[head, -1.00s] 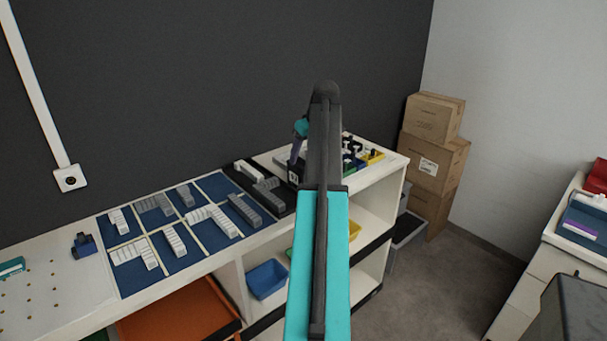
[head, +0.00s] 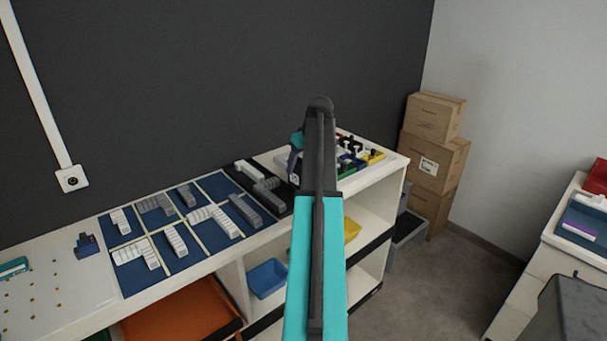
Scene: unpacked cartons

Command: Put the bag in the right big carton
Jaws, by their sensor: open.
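I see no bag in the head view. Three closed brown cartons stand stacked in the far corner: a smaller top carton (head: 434,117), a wider middle carton (head: 450,165) and a bottom carton (head: 431,208). No open big carton shows, and I cannot tell whether any of these is the task's right big carton. My arm rises through the middle of the view, over the shelf unit. A small teal and dark part of its far end shows to the left of the arm; my gripper's fingers are hidden behind the arm.
A white bench (head: 75,293) with blue panels of grey and white blocks runs along the dark wall. A white shelf unit (head: 377,215) holds a blue bin (head: 267,279) and a yellow bin (head: 351,229). Grey floor (head: 440,290) lies open between it and the right-hand counter (head: 540,270).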

